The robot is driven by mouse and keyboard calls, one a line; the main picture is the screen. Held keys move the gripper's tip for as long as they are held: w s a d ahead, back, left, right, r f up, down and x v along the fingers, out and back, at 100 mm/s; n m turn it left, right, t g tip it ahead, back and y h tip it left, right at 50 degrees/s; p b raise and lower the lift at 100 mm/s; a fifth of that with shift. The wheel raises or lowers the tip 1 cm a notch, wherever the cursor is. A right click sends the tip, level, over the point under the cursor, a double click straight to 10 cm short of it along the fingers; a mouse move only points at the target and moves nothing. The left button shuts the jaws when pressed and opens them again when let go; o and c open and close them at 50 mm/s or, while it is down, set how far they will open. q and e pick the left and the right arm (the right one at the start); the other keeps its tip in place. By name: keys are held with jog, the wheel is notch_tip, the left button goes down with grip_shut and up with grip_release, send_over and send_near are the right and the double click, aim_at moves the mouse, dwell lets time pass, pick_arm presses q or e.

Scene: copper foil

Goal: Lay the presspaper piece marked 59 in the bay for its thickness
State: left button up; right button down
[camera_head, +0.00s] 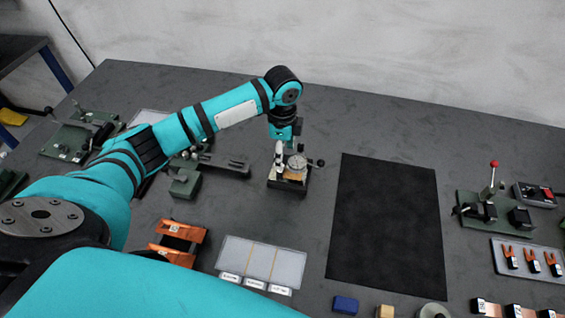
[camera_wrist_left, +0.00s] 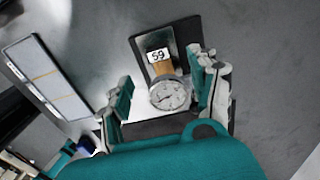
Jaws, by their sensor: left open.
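The presspaper piece marked 59 (camera_wrist_left: 161,67) is a tan strip with a white label. In the left wrist view it lies at the dial thickness gauge (camera_wrist_left: 170,95), its labelled end sticking out past the dial onto a dark plate. My left gripper (camera_wrist_left: 164,90) is open, its two fingers on either side of the dial, and nothing shows held. In the head view my left gripper (camera_head: 287,150) points down just above the gauge (camera_head: 296,163). The pale tray with three bays (camera_head: 234,252) has labels along its front edge, too small to read. It also shows in the left wrist view (camera_wrist_left: 38,65).
A black mat (camera_head: 385,225) lies right of the gauge. A blue block (camera_head: 345,304) and a tan block (camera_head: 385,311) stand at the front. A green fixture (camera_head: 492,212) with a red-knobbed lever is at the right.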

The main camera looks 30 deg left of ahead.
aim_at(290, 172)
pick_arm(q)
notch_tip(290, 172, down, 5)
jog(key=shift+f+p, duration=0.2)
jog(key=shift+p, duration=0.15)
jog(key=shift+f, duration=0.55)
jog(key=c, duration=1)
jog(key=o, duration=0.4)
jog(key=shift+c, duration=0.2)
jog(key=c, duration=0.6)
jog(key=shift+p, duration=0.5)
